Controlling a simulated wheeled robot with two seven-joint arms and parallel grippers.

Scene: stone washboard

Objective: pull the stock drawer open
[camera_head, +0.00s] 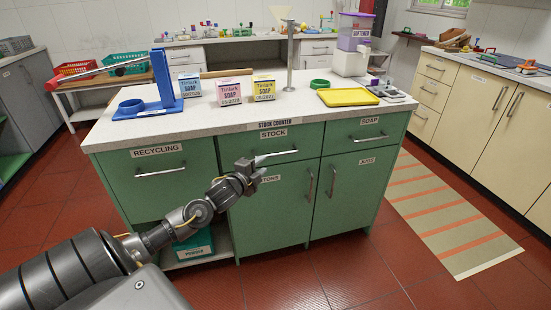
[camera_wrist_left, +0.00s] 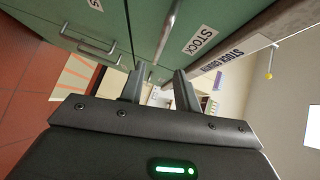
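The stock drawer (camera_head: 262,144) is the green front labelled STOCK in the middle of the counter unit, and it looks closed. Its pale bar handle (camera_head: 280,153) runs across the front. In the left wrist view the handle (camera_wrist_left: 167,30) runs down toward the gap between the fingertips, beside the STOCK label (camera_wrist_left: 200,40). My left gripper (camera_head: 254,170) is at the left end of the handle, slightly below it. In the left wrist view the gripper (camera_wrist_left: 160,82) is open, its fingers well apart. I cannot tell whether they touch the handle. My right gripper is not in view.
The counter top (camera_head: 225,122) carries three soap boxes, a blue stand (camera_head: 161,80) and a yellow tray (camera_head: 347,97). A recycling drawer (camera_head: 153,179) is on the left, a soap drawer (camera_head: 350,135) on the right. Red floor is clear in front.

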